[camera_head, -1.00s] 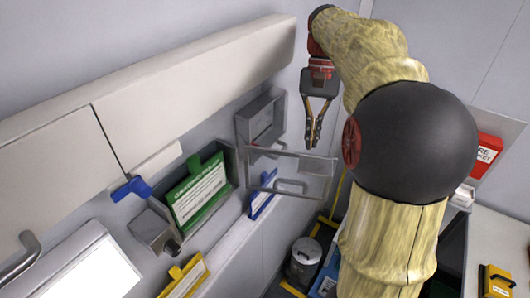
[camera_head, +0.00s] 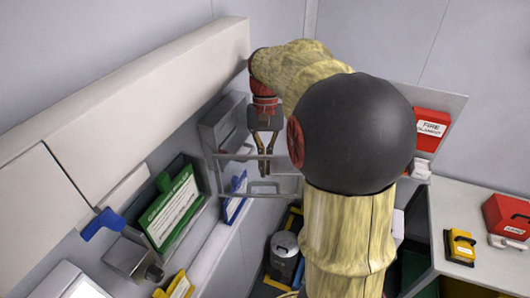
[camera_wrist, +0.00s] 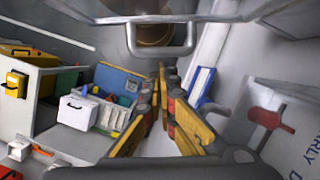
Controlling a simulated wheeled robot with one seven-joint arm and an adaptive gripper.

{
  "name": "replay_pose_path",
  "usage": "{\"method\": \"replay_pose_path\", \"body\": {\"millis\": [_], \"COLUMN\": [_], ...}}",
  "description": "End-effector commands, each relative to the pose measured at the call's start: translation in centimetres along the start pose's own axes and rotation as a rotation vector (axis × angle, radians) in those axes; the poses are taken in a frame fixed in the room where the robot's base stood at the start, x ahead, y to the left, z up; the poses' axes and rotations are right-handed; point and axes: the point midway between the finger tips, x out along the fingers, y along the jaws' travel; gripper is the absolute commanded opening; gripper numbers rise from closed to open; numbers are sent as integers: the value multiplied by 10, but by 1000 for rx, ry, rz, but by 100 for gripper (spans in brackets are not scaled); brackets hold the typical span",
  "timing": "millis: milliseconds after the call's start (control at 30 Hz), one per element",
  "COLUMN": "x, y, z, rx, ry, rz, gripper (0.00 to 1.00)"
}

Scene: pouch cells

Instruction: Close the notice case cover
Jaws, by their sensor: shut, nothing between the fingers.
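The notice case (camera_head: 222,125) is a grey box on the left wall, at the far end of the row of holders. Its see-through cover (camera_head: 284,180), with a grey frame and bar handle, stands swung out from the wall, open. My gripper (camera_head: 264,170) points down with its fingers shut and empty, overlapping the cover's upper part in the head view. I cannot tell whether it touches the cover. In the wrist view the cover's handle (camera_wrist: 160,48) hangs across the top, beyond my fingers (camera_wrist: 165,120). My arm hides part of the space right of the cover.
A green sign (camera_head: 172,208) and a blue-edged sign (camera_head: 235,198) sit in wall holders nearby. A long pale cabinet (camera_head: 150,85) juts out above. A grey canister (camera_head: 284,245) stands below. A bench with a yellow box (camera_head: 460,245) and red box (camera_head: 510,218) is at right.

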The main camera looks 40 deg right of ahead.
Motion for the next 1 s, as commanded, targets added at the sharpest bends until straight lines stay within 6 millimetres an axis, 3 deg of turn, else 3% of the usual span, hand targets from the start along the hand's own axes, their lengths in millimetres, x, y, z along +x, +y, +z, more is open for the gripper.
{"method": "replay_pose_path", "body": {"millis": [1000], "x": [8], "y": [6], "z": [11], "rx": [86], "ry": [1], "rz": [-26], "gripper": [0]}}
